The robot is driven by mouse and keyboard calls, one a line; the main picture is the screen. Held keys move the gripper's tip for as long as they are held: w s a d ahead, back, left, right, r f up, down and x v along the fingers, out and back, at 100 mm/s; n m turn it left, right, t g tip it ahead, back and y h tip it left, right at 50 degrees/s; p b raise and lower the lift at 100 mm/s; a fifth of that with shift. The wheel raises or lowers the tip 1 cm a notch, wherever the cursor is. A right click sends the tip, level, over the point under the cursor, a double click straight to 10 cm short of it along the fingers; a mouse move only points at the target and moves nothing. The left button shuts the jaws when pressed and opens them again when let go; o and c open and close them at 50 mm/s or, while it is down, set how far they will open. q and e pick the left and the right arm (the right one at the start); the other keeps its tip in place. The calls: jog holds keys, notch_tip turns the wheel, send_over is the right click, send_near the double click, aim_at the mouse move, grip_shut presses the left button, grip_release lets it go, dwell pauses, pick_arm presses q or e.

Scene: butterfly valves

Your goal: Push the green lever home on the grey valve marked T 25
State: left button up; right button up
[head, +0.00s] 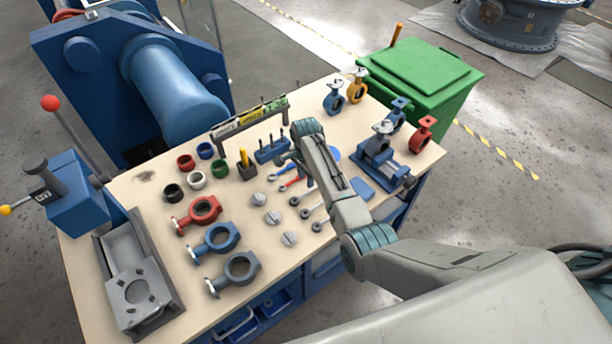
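A grey valve (382,130) stands upright in a blue vise (372,161) at the table's right end. A second grey valve (239,268) lies flat at the front of the table. No marking T 25 can be read on either, and I cannot make out a green lever. My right arm reaches across the table from the lower right. My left gripper is out of view.
Red (204,210) and blue (217,238) valves lie at the left front. Blue (334,97), yellow (357,86) and red (424,131) valves stand along the back and right. Several tools and discs lie mid-table. A green bin (420,75) stands behind the table.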

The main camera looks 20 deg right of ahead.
aim_at(306, 193)
notch_tip(306, 193, down, 5)
jog(key=b, duration=0.4)
jog(key=shift+r, duration=0.15)
jog(key=shift+f+b, duration=0.6)
jog(key=shift+f, duration=0.95)
grip_shut()
jog(key=shift+r, duration=0.15)
notch_tip(306, 193, up, 3)
jog(key=p, duration=0.3)
jog(key=shift+p, duration=0.4)
